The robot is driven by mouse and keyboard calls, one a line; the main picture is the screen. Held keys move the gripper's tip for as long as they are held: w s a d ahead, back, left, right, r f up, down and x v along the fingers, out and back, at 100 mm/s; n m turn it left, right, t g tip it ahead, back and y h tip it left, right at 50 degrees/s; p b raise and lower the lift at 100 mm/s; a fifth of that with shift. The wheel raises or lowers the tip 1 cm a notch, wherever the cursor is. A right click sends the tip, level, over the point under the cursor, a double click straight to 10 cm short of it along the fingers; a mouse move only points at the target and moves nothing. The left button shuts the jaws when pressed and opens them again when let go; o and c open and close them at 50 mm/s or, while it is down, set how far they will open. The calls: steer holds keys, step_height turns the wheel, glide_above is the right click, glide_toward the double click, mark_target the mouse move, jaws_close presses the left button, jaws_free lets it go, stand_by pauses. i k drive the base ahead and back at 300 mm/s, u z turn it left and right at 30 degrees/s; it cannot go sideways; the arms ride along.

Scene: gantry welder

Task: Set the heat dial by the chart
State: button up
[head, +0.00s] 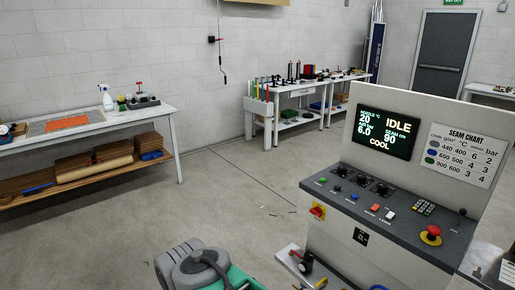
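The control console (342,223) stands at the right. Its sloped panel carries several black dials (362,180) in a row below the screen. Their labels are too small to read, so I cannot tell which is the heat dial or where it points. The screen (383,133) reads IDLE and COOL, with a nozzle °C value of 20, another value of 6.0 and a seam value of 90. The seam chart (466,156) has rows that seem to read 440 400 6 2, 650 500 4 3 and 900 600 3 4, with grey, blue and green dots.
A grey and teal object (200,266) is at the bottom edge. A workbench (150,119) stands left. Open floor (230,195) lies between.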

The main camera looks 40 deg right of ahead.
mark_target(342, 170)
steer(key=z, duration=0.3)
steer(key=i, duration=1.5)
steer(key=z, duration=1.5)
steer(key=i, duration=1.1)
steer(key=z, duration=0.8)
